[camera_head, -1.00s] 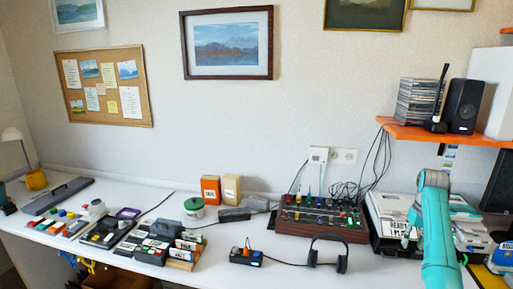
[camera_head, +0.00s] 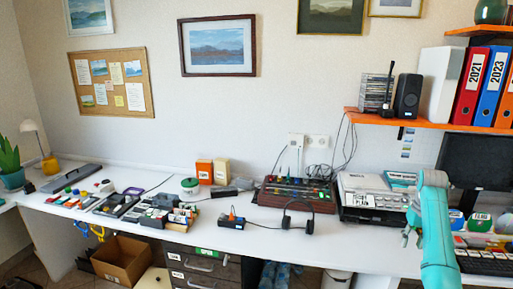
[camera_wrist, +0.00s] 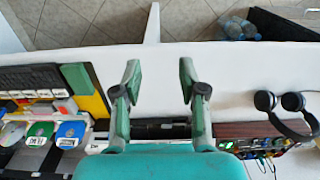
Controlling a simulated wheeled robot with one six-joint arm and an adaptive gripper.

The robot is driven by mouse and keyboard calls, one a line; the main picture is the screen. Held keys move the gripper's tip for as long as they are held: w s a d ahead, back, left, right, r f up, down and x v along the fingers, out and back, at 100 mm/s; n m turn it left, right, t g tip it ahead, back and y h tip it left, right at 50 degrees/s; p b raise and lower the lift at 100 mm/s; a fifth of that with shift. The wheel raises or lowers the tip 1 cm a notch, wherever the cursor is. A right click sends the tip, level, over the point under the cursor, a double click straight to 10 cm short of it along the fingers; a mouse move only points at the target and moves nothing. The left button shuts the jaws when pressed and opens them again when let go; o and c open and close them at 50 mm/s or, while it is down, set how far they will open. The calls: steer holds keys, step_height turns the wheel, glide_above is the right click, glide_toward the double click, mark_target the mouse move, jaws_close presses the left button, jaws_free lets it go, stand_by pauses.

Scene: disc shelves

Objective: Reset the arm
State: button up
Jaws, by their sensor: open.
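My teal arm rises at the lower right of the head view, with my gripper (camera_head: 411,228) at its left side above the right part of the white desk (camera_head: 345,252). In the wrist view my gripper (camera_wrist: 156,88) points down over the desk's front edge. Its two fingers are spread apart with nothing between them. The bare white desk top (camera_wrist: 155,60) and, beyond its edge, the tiled floor show between and past the fingers.
Black headphones (camera_head: 298,216) lie left of my gripper. A dark mixer (camera_head: 295,194) and a grey device (camera_head: 372,195) stand behind. An orange shelf (camera_head: 430,123) with binders overhangs the right side. A cardboard box (camera_head: 122,260) sits on the floor.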

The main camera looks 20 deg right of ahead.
steer(key=a+f+n+t+h, duration=0.1)
steer(key=a+f, duration=0.7)
steer(key=f, duration=0.4)
steer(key=a+f+n+t+h, duration=0.1)
steer(key=a+f+t, duration=0.1)
steer(key=a+f, duration=0.85)
steer(key=s+a+f+n+t, duration=0.1)
steer(key=s+a+f+t, duration=0.1)
steer(key=s+a+f, duration=0.4)
steer(key=s+a+f+t, duration=0.1)
steer(key=s+a+f, duration=0.45)
steer(key=a, duration=0.35)
steer(key=s+a+r+n+t, duration=0.1)
steer(key=s+a+r+t, duration=0.1)
steer(key=s+a, duration=0.55)
steer(key=s+a+r+n+t, duration=0.1)
steer(key=s+a+r+t, duration=0.15)
steer(key=s+a, duration=0.5)
steer(key=s+a+r+t+y, duration=0.1)
steer(key=s+a+r+t, duration=0.1)
steer(key=s+r, duration=0.6)
steer(key=s+a+r+n+t+y, duration=0.1)
steer(key=s+a+r+t, duration=0.1)
steer(key=s+r, duration=0.7)
step_height(320, 180, up, 6)
steer(key=shift+s, duration=0.2)
